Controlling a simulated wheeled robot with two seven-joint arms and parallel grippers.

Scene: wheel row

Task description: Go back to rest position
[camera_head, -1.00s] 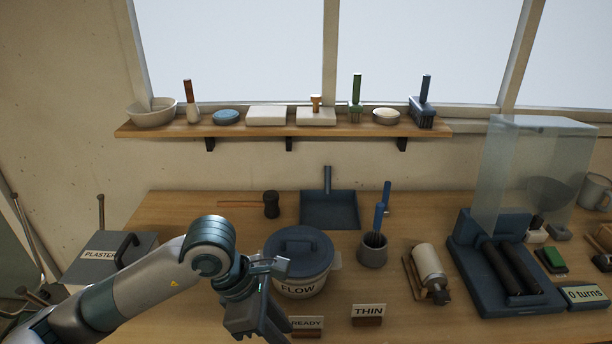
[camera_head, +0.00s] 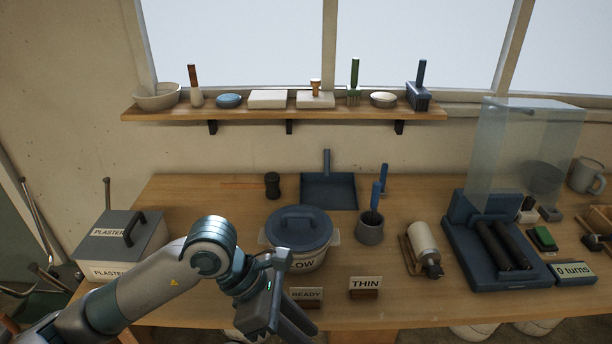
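My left gripper (camera_head: 283,324) hangs at the bench's front edge, in front of the lidded pot and beside the READY sign. It points down and away from the camera, and its fingertips run towards the bottom of the picture. I see no object in it, but I cannot make out the gap between its fingers. My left arm comes in from the lower left, bent at the elbow. My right arm and gripper are not in view.
The wooden bench (camera_head: 185,207) holds a blue lidded pot (camera_head: 301,228), a READY sign (camera_head: 306,295), a THIN sign (camera_head: 365,284), a brush cup (camera_head: 369,231), a roller device (camera_head: 470,262) and a PLASTER box (camera_head: 120,240). A shelf (camera_head: 290,113) runs behind.

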